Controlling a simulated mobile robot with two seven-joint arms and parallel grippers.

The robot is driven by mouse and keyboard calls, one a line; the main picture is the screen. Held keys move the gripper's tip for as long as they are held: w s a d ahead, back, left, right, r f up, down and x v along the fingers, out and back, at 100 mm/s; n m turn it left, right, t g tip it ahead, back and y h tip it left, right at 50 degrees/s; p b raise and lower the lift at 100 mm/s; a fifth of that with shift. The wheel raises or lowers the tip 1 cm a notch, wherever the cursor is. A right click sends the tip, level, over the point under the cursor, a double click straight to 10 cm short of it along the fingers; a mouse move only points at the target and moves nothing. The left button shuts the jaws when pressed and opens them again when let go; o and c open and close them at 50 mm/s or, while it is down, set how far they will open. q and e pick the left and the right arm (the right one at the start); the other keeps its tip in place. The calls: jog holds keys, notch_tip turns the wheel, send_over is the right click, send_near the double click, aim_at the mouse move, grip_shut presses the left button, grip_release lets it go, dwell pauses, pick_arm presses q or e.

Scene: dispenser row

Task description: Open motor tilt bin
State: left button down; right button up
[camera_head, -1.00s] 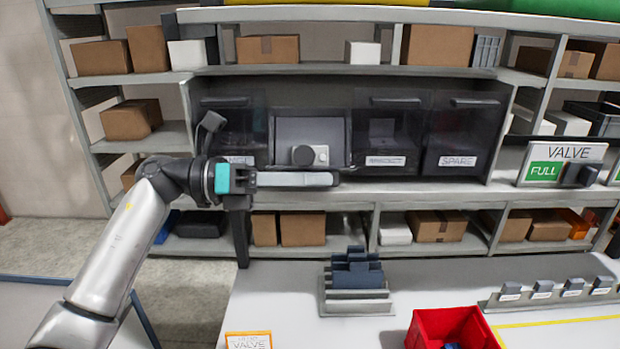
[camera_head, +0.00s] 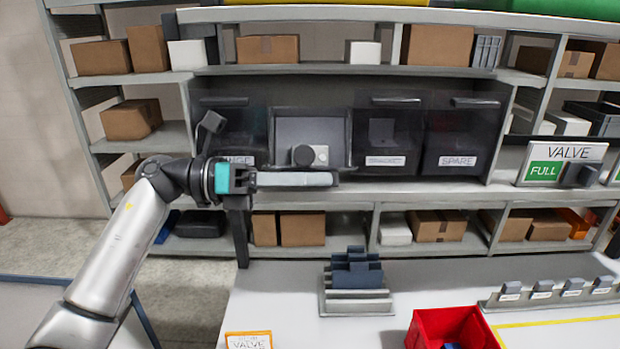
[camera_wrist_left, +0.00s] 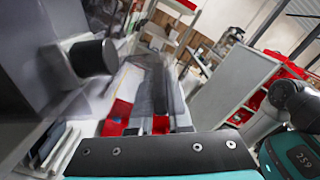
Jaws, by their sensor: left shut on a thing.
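The motor tilt bin (camera_head: 310,130) is the second bin from the left in the dark dispenser row. Its front is tilted out, and a motor with a black round end and a pale body (camera_head: 318,155) shows inside. My left gripper (camera_head: 247,180) is at the left end of the pale bar at the bin's lower front and is shut on the bin's front edge. The exact contact is hard to make out. In the left wrist view the black round motor end (camera_wrist_left: 93,57) is close, at upper left. My right gripper is out of view.
Closed dark bins stand either side, marked BRACKET (camera_head: 388,135) and SPARE (camera_head: 455,140) on the right. A dark stepped holder (camera_head: 357,270) and a red bin (camera_head: 425,325) are on the white table below. A VALVE FULL sign (camera_head: 545,171) stands at right.

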aim_at(310, 158)
pick_arm(q)
jog(key=shift+w+r+n+p, duration=0.25)
jog(key=shift+r+n+p, duration=0.15)
jog(key=shift+r, duration=0.2)
jog(key=shift+w+r+n+p, duration=0.3)
jog(key=shift+r+n, duration=0.1)
jog(key=shift+r, duration=0.15)
jog(key=shift+w+r+n, duration=0.2)
jog(key=shift+r+n, duration=0.05)
jog(key=shift+n, duration=0.15)
jog(key=c, duration=0.9)
grip_release()
jog(key=shift+f, duration=0.1)
jog(key=shift+o, duration=0.2)
